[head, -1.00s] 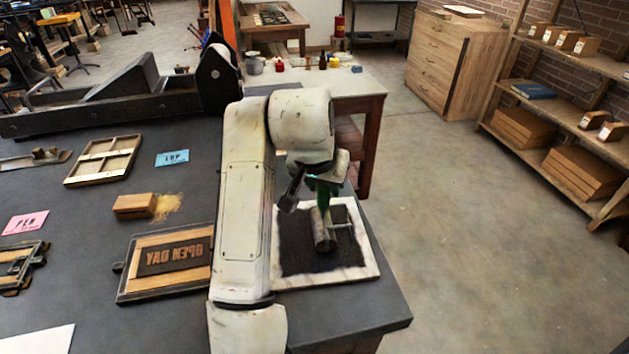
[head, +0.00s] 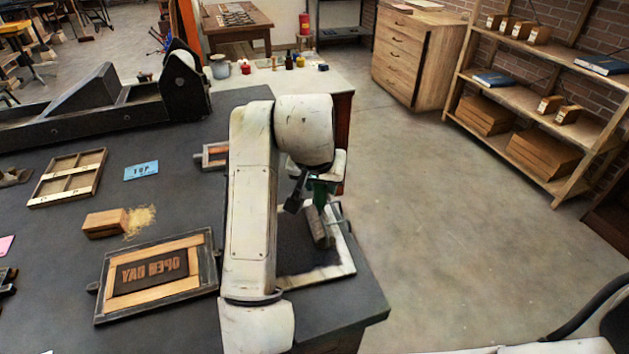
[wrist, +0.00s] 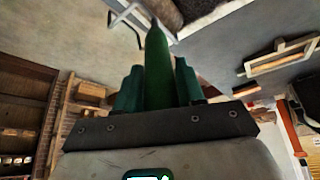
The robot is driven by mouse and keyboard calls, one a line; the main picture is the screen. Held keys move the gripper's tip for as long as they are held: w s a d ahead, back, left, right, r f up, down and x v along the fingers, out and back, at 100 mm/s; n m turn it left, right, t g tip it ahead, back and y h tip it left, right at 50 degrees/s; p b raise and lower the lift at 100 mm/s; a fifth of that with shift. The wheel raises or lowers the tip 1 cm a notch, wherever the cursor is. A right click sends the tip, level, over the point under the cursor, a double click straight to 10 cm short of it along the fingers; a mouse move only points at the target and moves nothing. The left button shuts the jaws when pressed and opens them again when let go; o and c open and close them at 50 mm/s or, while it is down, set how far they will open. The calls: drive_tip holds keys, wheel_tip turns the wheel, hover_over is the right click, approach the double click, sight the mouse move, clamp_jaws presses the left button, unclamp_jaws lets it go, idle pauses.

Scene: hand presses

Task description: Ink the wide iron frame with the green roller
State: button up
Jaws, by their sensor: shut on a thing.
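The wide iron frame (head: 212,262) lies flat on the dark bench, left of my arm in the head view. It holds mirrored "OPEN DAY" type (head: 150,270) in pale wooden blocks. My gripper (head: 314,184) is shut on the green handle of the roller (head: 317,226). The green handle (wrist: 158,75) stands between the fingers in the wrist view. The roller's dark cylinder is at the pale-rimmed ink slab (head: 338,268), over its black inked area; whether it touches is hard to tell. My arm hides the slab's left part.
A large dark press (head: 95,105) stands at the back. The floor right of the bench is clear.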

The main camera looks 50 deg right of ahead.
drive_tip(key=shift+w+a+r, duration=0.1)
drive_tip(key=shift+w+a, duration=0.55)
drive_tip(key=shift+a, duration=0.2)
drive_tip(key=shift+w+a, duration=0.65)
drive_tip(key=shift+a, duration=0.15)
drive_tip(key=shift+w+a, duration=2.4)
drive_tip(key=shift+a, duration=0.65)
drive_tip(key=shift+s+d+p, duration=0.45)
drive_tip(key=shift+s+d, duration=0.8)
drive_tip(key=shift+d, duration=0.3)
drive_tip(key=shift+s+d+p, duration=0.45)
drive_tip(key=shift+s+d, duration=0.8)
drive_tip(key=shift+d, duration=0.35)
drive_tip(key=shift+s+d+p, duration=0.45)
drive_tip(key=shift+s+d, duration=0.8)
drive_tip(key=shift+d, duration=0.3)
drive_tip(key=shift+r+p, duration=2.25)
drive_tip(key=shift+r, duration=0.2)
